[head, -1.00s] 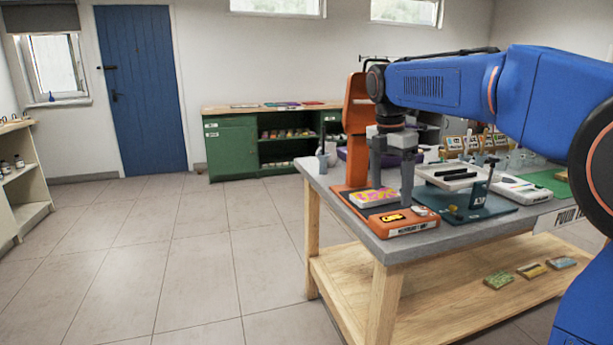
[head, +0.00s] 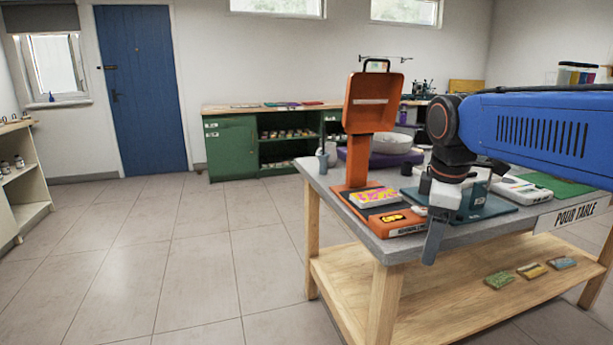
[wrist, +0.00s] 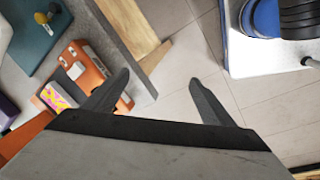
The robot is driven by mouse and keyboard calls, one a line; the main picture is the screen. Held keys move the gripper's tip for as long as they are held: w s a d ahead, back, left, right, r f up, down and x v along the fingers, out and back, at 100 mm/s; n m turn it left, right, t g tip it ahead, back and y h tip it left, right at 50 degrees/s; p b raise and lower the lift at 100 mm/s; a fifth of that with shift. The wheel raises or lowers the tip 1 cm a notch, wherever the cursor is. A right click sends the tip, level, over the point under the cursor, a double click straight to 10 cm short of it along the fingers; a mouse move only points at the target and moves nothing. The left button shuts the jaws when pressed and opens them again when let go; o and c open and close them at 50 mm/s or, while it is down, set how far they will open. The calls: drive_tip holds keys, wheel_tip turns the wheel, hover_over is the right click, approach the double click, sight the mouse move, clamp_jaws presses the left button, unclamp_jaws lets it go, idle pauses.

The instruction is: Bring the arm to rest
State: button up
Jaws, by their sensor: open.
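My blue arm (head: 540,130) reaches in from the right in the head view, over the front of the pour table (head: 390,247). My gripper (head: 433,250) points down at the table's front edge, with one finger seen side-on. In the wrist view my gripper (wrist: 158,78) has its two fingers spread wide, with nothing between them. Below it are the table's edge and the floor. Nothing is held.
An orange stand (head: 372,110) rises upright behind an orange-and-black base (head: 400,222) with a patterned block (head: 375,197). A teal plate (head: 490,207) lies behind my gripper. A lower shelf (head: 440,295) holds small blocks. The floor at left (head: 150,260) is clear.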

drive_tip(key=s+d+f+m+t, duration=0.2)
drive_tip(key=s+f+m, duration=1.1)
drive_tip(key=s, duration=0.4)
drive_tip(key=shift+s+d+f, duration=0.4)
drive_tip(key=shift+f, duration=0.4)
drive_tip(key=shift+c, duration=0.6)
